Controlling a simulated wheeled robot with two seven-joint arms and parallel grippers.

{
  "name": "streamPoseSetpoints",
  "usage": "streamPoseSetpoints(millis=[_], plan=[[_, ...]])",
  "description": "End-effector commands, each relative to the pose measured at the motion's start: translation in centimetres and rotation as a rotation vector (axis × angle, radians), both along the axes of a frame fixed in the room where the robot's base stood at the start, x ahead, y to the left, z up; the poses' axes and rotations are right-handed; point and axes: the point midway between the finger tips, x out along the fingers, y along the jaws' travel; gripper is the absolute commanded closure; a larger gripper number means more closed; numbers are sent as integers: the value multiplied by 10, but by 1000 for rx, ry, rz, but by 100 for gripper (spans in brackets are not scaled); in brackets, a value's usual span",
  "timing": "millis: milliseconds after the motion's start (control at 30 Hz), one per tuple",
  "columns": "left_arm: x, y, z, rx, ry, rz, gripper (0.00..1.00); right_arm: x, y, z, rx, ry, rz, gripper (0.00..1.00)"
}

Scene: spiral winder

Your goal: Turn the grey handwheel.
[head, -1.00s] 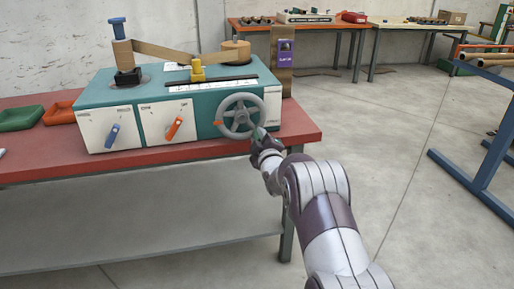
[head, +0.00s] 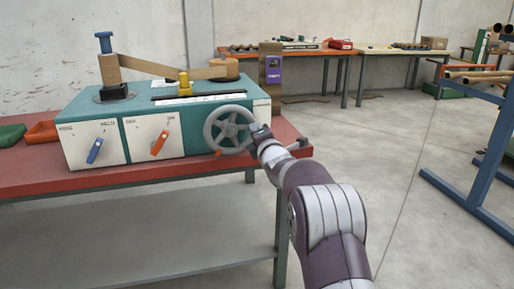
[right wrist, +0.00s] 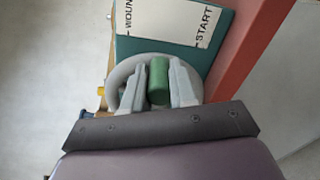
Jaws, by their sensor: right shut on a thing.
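The grey handwheel (head: 207,133) is on the front right of the teal and white winder (head: 95,108). It is a spoked ring with a small orange mark (head: 218,153) at its lower left. My right gripper (head: 260,131) is at the right side of the rim. In the right wrist view its two grey fingers (right wrist: 158,85) are shut on a green handle (right wrist: 159,72) that stands out from the wheel. Part of the wheel's rim shows behind the fingers. My left gripper is out of view.
The winder stands on a red-topped table (head: 40,180). A blue lever (head: 95,150) and an orange lever (head: 160,143) are on its front. A brown strip (head: 155,67) runs across its top. A blue rack (head: 470,200) stands at the right, with clear floor between.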

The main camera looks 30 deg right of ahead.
Motion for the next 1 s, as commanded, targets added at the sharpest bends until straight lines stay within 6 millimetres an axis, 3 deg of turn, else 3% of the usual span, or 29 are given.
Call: streamPoseSetpoints(millis=[100, 400, 1000], plan=[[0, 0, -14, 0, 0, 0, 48, 0, 1, 2, -80, 17, 1, 100], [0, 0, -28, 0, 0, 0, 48, 1, 2, 13, -217, 52, 0, 100], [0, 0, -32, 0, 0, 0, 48, 1, 4, 18, -262, 65, 1, 100]])
